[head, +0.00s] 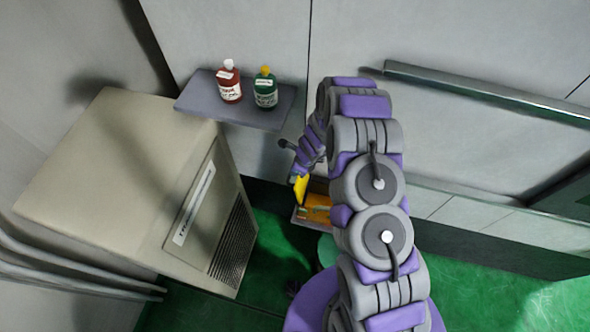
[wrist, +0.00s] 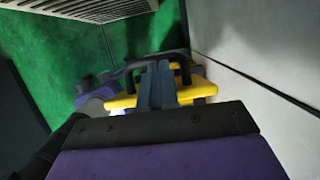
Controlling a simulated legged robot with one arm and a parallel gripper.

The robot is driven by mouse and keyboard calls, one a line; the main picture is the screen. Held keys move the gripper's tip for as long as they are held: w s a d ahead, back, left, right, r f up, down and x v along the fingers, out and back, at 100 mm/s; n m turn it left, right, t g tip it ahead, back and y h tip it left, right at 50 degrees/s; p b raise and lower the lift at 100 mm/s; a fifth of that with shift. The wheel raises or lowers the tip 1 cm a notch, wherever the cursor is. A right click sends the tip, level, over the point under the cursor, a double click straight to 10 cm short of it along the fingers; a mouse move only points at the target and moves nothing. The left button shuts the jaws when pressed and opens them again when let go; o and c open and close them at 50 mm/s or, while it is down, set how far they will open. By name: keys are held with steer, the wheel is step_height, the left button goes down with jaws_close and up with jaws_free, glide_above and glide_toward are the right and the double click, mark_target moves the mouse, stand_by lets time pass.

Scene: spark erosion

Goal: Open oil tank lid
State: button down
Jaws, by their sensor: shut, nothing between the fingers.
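An orange box-like thing (head: 314,208), which looks like the oil tank, sits low against the wall, partly hidden behind my arm in the head view. A yellow panel (head: 301,188), probably its lid, stands steeply tilted at its left side. In the wrist view a yellow part (wrist: 198,91) shows behind and on both sides of my gripper (wrist: 158,64). My gripper's fingers are shut together with nothing between them. I cannot tell whether they touch the yellow part. In the head view my gripper is hard to make out beside the yellow panel.
A wall shelf (head: 240,103) above the tank holds a red bottle (head: 230,84) and a green bottle (head: 265,90). A large beige cabinet (head: 125,185) stands on the left. A metal rail (head: 480,90) runs along the wall at right. Green floor (head: 500,305) is clear at lower right.

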steer(key=shift+r, duration=0.1)
steer(key=v, duration=1.7)
steer(key=shift+r+b, duration=0.1)
steer(key=shift+b, duration=0.2)
steer(key=s+d+r+n+g+b, duration=0.1)
steer(key=s+d+r+n+b, duration=0.1)
steer(key=s+r+n+b, duration=0.4)
steer(key=s+d+r+n+b, duration=0.2)
steer(key=s+n+b, duration=0.25)
steer(key=s, duration=0.45)
steer(key=s+d+f+n+h+b, duration=0.1)
steer(key=s+d+n+b, duration=0.3)
steer(key=s, duration=0.6)
steer(key=s+d+f+n+g+h+b, duration=0.1)
steer(key=s+d+n+b, duration=0.4)
steer(key=s, duration=0.5)
steer(key=shift+f+n+g+h, duration=0.15)
steer(key=shift+n+g+h, duration=0.25)
steer(key=shift+h, duration=0.4)
